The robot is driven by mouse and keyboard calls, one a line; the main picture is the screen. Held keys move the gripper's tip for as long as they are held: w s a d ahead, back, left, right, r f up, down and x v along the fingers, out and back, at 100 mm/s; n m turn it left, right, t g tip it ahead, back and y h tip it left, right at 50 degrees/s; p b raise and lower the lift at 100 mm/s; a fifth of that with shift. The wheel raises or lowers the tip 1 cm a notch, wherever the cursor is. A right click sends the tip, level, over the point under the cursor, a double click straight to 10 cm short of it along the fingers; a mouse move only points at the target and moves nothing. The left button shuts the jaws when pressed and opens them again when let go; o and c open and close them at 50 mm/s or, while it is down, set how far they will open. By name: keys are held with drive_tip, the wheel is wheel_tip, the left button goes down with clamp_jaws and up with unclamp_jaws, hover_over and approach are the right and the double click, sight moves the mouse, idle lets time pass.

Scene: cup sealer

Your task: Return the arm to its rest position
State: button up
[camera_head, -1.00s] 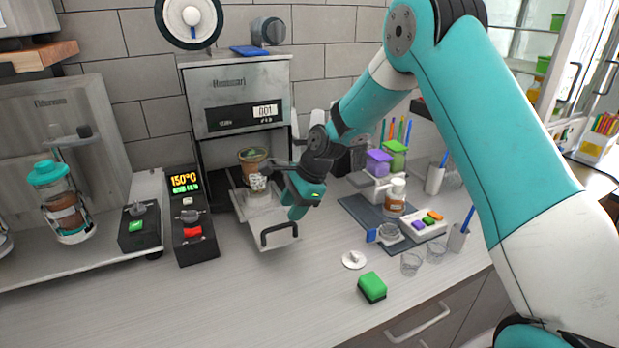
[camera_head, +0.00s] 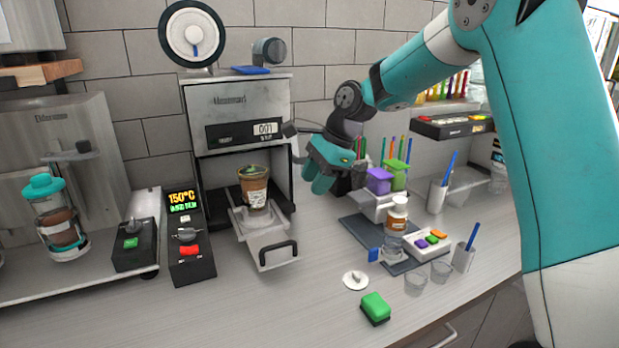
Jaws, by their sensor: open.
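My arm reaches in from the right, with its teal links over the right part of the counter. My gripper (camera_head: 297,143) is above the counter, right of the cup sealer (camera_head: 240,112), with its dark fingers pointing left toward the sealer's side. It holds nothing that I can see. A brown cup (camera_head: 254,188) stands upright in the holder of the sealer's pulled-out tray (camera_head: 262,242). My gripper is apart from the cup, above and to its right.
A control box (camera_head: 188,235) showing 150°C stands left of the sealer. Purple (camera_head: 379,181) and green containers and a bottle (camera_head: 396,215) stand below and right of my gripper. The front left counter is clear.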

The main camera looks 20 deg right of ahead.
drive_tip(key=s+a+r+n+g+b, duration=0.1)
drive_tip(key=s+a+n, duration=0.4)
drive_tip(key=s+n, duration=0.15)
drive_tip(key=s+a+r+n+b, duration=0.1)
drive_tip(key=s+a+n, duration=0.45)
drive_tip(key=s, duration=0.25)
drive_tip(key=s+a+f+n+g+b, duration=0.1)
drive_tip(key=s+a+f+n, duration=0.1)
drive_tip(key=s+n, duration=1)
drive_tip(key=s+f, duration=0.1)
drive_tip(key=s, duration=0.4)
drive_tip(key=shift+n+b, duration=0.35)
drive_tip(key=shift+n, duration=0.05)
drive_tip(key=shift+a, duration=0.1)
